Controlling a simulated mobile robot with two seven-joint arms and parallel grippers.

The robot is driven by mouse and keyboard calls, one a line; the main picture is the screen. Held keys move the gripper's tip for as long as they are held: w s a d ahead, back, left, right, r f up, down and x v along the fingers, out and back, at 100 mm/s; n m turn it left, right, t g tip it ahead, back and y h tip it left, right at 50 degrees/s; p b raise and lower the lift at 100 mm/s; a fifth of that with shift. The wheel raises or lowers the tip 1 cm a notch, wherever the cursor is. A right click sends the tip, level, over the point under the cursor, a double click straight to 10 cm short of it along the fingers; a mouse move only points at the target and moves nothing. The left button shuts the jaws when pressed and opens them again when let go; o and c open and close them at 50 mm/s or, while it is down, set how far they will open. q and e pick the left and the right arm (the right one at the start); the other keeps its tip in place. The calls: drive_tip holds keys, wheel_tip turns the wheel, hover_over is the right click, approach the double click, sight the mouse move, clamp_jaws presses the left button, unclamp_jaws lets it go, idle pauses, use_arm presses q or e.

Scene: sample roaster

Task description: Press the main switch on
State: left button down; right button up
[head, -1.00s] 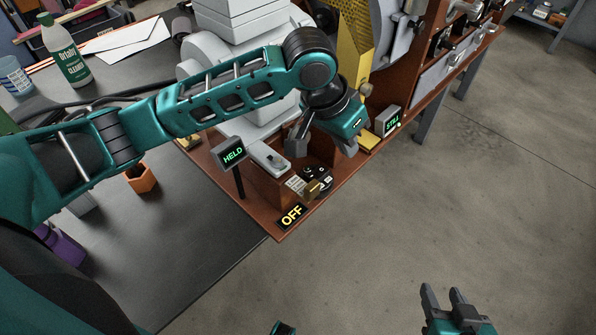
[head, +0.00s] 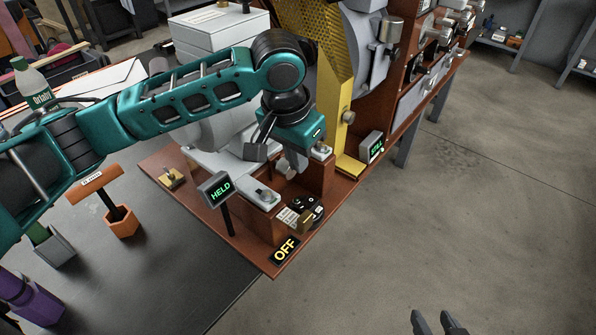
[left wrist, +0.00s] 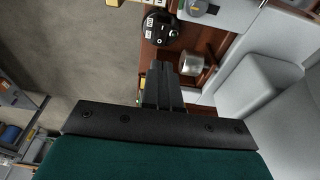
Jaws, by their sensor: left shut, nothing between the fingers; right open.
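A small OFF sign (head: 285,250) in yellow letters stands at the near corner of the brown roaster base. Just behind it is a black round control (head: 313,206) with white markings and a brass-coloured piece in front; the control also shows in the left wrist view (left wrist: 158,28). A grey switch box (head: 258,195) with a small lever sits to its left. I cannot tell which of these is the main switch. My left gripper (head: 292,165) is shut and empty, above and behind the controls; its fingers also show in the left wrist view (left wrist: 163,82). My right gripper (head: 437,322) is open at the bottom edge, over the floor.
A HELD display (head: 219,189) stands on a post left of the controls. Another lit display (head: 371,147) stands to the right, beside the yellow perforated guard (head: 335,100). A metal cylinder (left wrist: 191,63) is close to my left fingers. An orange holder (head: 121,223) stands on the dark table.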

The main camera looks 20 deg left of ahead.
sight(302, 208)
use_arm(q)
drive_tip(key=f+b, duration=0.1)
drive_tip(key=f, duration=0.2)
drive_tip(key=f+b, duration=0.1)
drive_tip(key=f, duration=0.3)
drive_tip(key=w+f+b, duration=0.1)
drive_tip(key=f, duration=0.3)
drive_tip(key=shift+d+f, duration=0.15)
drive_tip(key=shift+s+f+b, duration=0.1)
drive_tip(key=shift+f+b, duration=0.25)
drive_tip(key=shift+f, duration=0.1)
